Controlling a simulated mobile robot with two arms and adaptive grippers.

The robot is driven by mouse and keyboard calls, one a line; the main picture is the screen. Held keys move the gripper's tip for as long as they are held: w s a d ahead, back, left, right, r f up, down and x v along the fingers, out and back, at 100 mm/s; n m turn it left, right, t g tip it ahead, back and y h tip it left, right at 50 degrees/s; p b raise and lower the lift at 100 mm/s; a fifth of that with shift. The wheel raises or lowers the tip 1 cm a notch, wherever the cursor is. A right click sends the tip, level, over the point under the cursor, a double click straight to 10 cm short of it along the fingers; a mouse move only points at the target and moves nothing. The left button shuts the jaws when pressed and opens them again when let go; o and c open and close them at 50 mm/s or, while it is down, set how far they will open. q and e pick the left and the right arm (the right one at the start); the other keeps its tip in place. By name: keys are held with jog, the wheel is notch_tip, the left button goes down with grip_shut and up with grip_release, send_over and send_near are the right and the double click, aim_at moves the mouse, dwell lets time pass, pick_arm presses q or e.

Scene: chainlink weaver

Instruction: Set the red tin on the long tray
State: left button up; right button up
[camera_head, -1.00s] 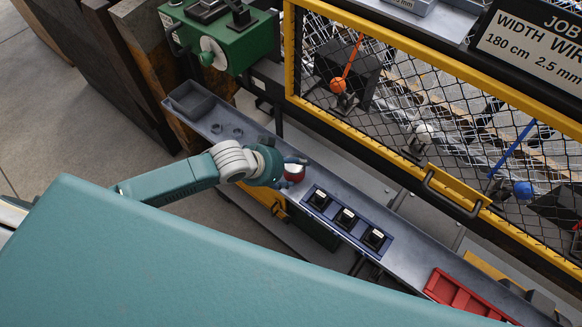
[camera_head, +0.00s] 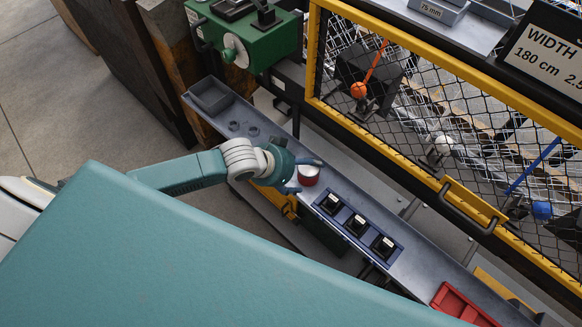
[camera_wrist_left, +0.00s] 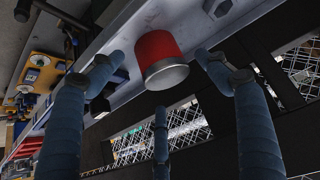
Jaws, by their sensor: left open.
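The red tin (camera_head: 308,178) with a pale top stands upright on the long grey tray (camera_head: 270,140), just left of a blue holder. My left gripper (camera_head: 301,177) is open, its blue fingers on either side of the tin. The left wrist view shows the tin (camera_wrist_left: 155,50) between spread fingertips, with gaps visible on both sides; its silver end faces the camera. A third finger (camera_wrist_left: 161,130) lies below it. My right gripper is not in view.
A blue holder (camera_head: 343,238) with black blocks is beside the tin. A red bin (camera_head: 462,305) sits farther right on the tray. A yellow-framed mesh guard (camera_head: 425,172) runs behind. A green machine (camera_head: 250,40) stands at the back left.

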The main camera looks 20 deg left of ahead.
pick_arm(q)
jog(key=v, duration=1)
jog(key=shift+b, duration=0.4)
jog(key=shift+s+f, duration=0.1)
jog(key=s+d+f, duration=0.1)
jog(key=s+d, duration=0.3)
jog(key=s+a+f+n+g+y, duration=0.2)
jog(key=s+a+f, duration=0.1)
jog(key=s, duration=0.3)
jog(key=s+a+f+n+g+y, duration=0.1)
jog(key=s+a+f+n+y, duration=0.1)
jog(key=s, duration=0.4)
notch_tip(320, 180, down, 30)
jog(key=s+g+b, duration=0.1)
jog(key=s+b, duration=0.2)
jog(key=s+a+f+g+b, duration=0.1)
jog(key=s+a+f, duration=0.2)
jog(key=s+f, duration=1.3)
jog(key=shift+g, duration=0.3)
